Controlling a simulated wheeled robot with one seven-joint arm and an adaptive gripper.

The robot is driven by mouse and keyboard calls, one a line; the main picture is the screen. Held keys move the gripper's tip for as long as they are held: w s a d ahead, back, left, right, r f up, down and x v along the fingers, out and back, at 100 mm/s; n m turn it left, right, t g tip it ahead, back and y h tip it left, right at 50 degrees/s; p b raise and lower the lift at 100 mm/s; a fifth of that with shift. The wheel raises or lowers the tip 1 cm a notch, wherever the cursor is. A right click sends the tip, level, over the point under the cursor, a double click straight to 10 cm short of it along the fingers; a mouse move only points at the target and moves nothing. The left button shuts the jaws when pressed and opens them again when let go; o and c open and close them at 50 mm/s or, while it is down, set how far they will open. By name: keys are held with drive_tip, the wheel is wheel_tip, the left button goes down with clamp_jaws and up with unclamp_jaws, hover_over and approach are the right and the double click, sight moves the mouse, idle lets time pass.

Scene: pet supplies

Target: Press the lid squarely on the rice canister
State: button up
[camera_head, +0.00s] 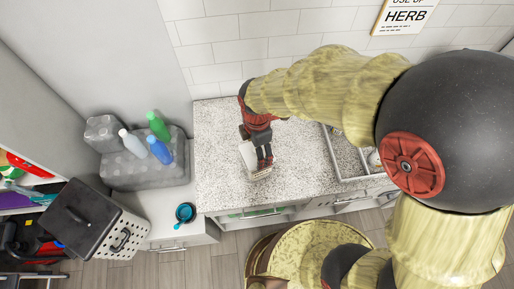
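My arm reaches down from the upper right to the speckled counter (222,130). My gripper (265,162), dark with red parts, is low over a small pale box-like thing (246,153). This may be the rice canister, but it is small and partly hidden by the gripper. I cannot make out a separate lid or tell whether one sits level on it. The fingertips overlap the pale thing's right side. Whether they touch it, and whether they are open or shut, cannot be told from this view.
A sink (348,160) lies to the right of the gripper. Left of the counter, several bottles (159,150) stand on a grey textured block (135,172). A teal cup (185,212) and a white basket with a dark lid (118,238) are lower left. The counter around the pale thing is clear.

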idle(0.8)
drive_tip(key=o, duration=1.2)
drive_tip(key=shift+c, duration=0.2)
drive_tip(key=shift+o, duration=0.9)
drive_tip(key=shift+r, duration=0.1)
drive_tip(key=shift+r+p, duration=2.65)
drive_tip(key=shift+r, duration=0.75)
drive_tip(key=shift+c, duration=0.3)
clamp_jaws()
